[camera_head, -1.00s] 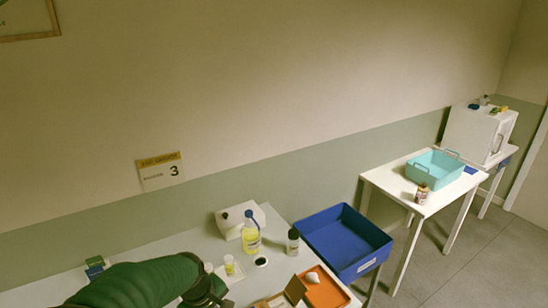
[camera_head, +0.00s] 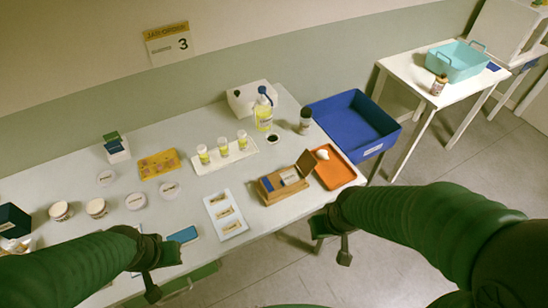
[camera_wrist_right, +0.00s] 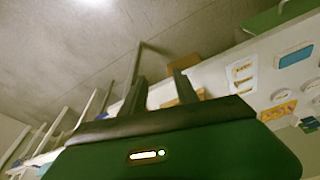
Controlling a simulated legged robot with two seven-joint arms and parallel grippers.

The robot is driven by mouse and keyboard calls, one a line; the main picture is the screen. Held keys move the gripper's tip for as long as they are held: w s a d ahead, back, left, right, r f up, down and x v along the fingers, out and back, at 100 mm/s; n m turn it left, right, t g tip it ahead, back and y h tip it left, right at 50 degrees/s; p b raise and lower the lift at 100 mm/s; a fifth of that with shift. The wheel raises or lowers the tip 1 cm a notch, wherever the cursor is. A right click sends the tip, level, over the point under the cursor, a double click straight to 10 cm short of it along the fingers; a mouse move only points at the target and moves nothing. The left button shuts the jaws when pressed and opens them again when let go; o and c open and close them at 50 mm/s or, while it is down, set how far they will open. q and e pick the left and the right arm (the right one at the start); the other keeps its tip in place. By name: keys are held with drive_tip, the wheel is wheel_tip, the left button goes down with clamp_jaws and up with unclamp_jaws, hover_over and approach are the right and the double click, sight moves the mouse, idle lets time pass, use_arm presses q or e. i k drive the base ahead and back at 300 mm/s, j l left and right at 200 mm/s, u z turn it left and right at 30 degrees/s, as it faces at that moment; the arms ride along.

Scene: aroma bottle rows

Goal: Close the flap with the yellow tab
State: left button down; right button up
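I cannot make out a yellow tab on any flap. A wooden box (camera_head: 268,192) on the near right of the long table has a brown lid (camera_head: 306,163) standing raised at its right end. My left gripper (camera_head: 164,272) is at the table's front edge, left of the box, with its fingers apart and empty. My right gripper (camera_head: 331,248) is in front of the table, below and right of the box. Its fingers are apart and empty, which also shows in the right wrist view (camera_wrist_right: 162,92).
An orange tray (camera_head: 335,178) with a white item sits just right of the box. A white card tray (camera_head: 224,214) lies left of it.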

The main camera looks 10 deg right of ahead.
sight(307, 162)
drive_tip(key=l+u, duration=0.9)
drive_tip(key=k+l+u, duration=0.1)
drive_tip(key=l+u, duration=0.4)
drive_tip(key=k+l, duration=0.1)
drive_tip(key=l, duration=0.3)
drive_tip(key=k+l, duration=0.15)
drive_tip(key=l, duration=0.25)
drive_tip(key=k+l+u, duration=0.1)
drive_tip(key=l, duration=0.35)
drive_tip(key=k+l, duration=0.15)
drive_tip(key=l, duration=0.25)
drive_tip(key=k+l, duration=0.1)
drive_tip(key=l, duration=0.3)
drive_tip(key=u, duration=0.05)
